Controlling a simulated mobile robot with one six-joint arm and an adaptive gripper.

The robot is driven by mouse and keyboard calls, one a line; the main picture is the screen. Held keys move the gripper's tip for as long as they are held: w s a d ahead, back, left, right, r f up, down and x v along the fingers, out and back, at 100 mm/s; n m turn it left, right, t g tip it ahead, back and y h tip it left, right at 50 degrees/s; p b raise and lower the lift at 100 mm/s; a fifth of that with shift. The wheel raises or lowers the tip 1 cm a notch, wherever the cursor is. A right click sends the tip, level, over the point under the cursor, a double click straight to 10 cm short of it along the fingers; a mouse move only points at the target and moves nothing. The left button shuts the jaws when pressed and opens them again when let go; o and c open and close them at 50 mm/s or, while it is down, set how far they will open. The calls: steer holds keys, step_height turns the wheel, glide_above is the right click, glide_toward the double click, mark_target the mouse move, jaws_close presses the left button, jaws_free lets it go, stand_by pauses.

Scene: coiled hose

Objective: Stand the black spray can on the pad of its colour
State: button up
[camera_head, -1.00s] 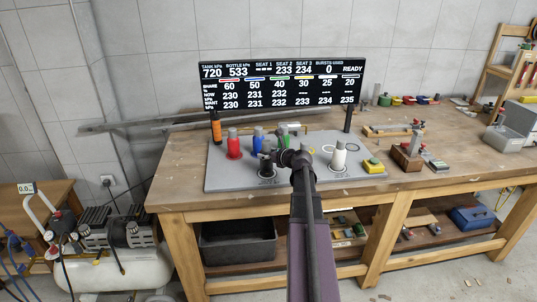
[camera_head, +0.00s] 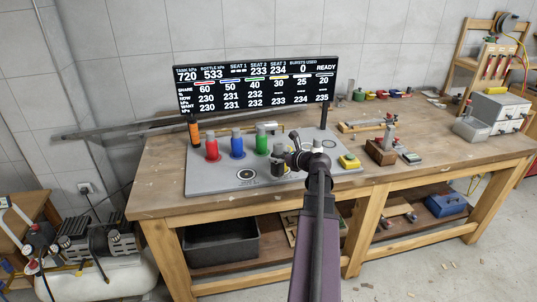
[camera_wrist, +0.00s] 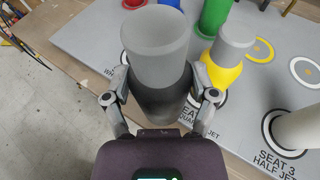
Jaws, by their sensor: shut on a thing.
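My gripper (camera_wrist: 160,98) is shut on the black spray can (camera_wrist: 160,75), a dark body with a wide grey top, in the wrist view. In the head view the black can (camera_head: 279,166) shows just left of my gripper (camera_head: 290,160), over the grey board (camera_head: 205,183); a gap below it is hard to judge. An empty dark-and-white ring seat (camera_head: 246,174) lies left of it. A yellow ring pad (camera_wrist: 262,50) lies bare in the wrist view. A pale-edged ring (camera_head: 329,144) lies at the board's back right; I cannot tell its colour surely.
Red (camera_head: 212,149), blue (camera_head: 237,148) and green (camera_head: 262,140) cans stand along the back of the board. A yellow can (camera_wrist: 225,65) stands close right of the held can, a white one (camera_wrist: 300,128) farther right. A display (camera_head: 258,85) stands behind.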

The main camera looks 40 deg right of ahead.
steer(key=shift+s+d+r, duration=0.1)
steer(key=shift+s+d, duration=0.1)
steer(key=shift+s, duration=0.3)
steer(key=shift+s+d, duration=0.2)
steer(key=shift+s, duration=0.3)
